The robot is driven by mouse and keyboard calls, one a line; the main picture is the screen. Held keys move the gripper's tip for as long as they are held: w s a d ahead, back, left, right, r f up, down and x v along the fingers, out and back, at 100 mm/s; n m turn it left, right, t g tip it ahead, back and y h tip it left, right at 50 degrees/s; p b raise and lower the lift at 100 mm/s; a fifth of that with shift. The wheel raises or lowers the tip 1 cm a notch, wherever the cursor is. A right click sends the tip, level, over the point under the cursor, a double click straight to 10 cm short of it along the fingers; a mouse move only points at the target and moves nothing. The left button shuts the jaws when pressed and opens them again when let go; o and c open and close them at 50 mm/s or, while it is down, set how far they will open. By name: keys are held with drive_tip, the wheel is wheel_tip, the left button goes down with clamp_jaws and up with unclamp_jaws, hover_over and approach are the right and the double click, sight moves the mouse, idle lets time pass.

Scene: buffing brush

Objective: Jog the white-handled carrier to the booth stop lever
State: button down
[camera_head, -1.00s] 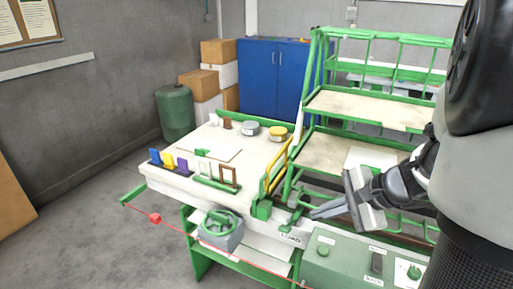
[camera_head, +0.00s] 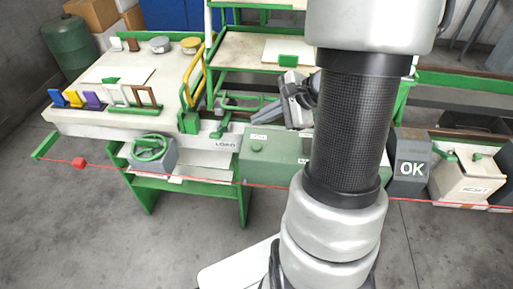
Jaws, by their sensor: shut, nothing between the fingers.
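A white upright frame (camera_head: 117,95) stands in the row of coloured pieces along the table's front. A smaller white piece (camera_head: 116,44) stands at the table's back. I cannot tell which, if either, is the white-handled carrier. My gripper (camera_head: 258,109) is shut and empty, pointing left over the machine, right of the LOAD label (camera_head: 225,144) and apart from both white pieces. A green lever-like part (camera_head: 224,124) stands by that label. I cannot make out a labelled booth stop lever; my arm hides the middle of the machine.
A yellow rail (camera_head: 193,75) rises at the table's right edge. A green handwheel (camera_head: 150,147) sits below the table front. A red cord (camera_head: 215,181) runs along the front. A dark OK panel (camera_head: 409,168) and a cream box (camera_head: 466,182) stand right.

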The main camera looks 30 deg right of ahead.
sight(261, 147)
wheel_tip(261, 147, down, 7)
drive_tip(key=b, duration=0.5)
drive_tip(key=shift+r, duration=0.1)
idle(1.7)
drive_tip(key=shift+f+b, duration=0.4)
drive_tip(key=shift+b, duration=0.15)
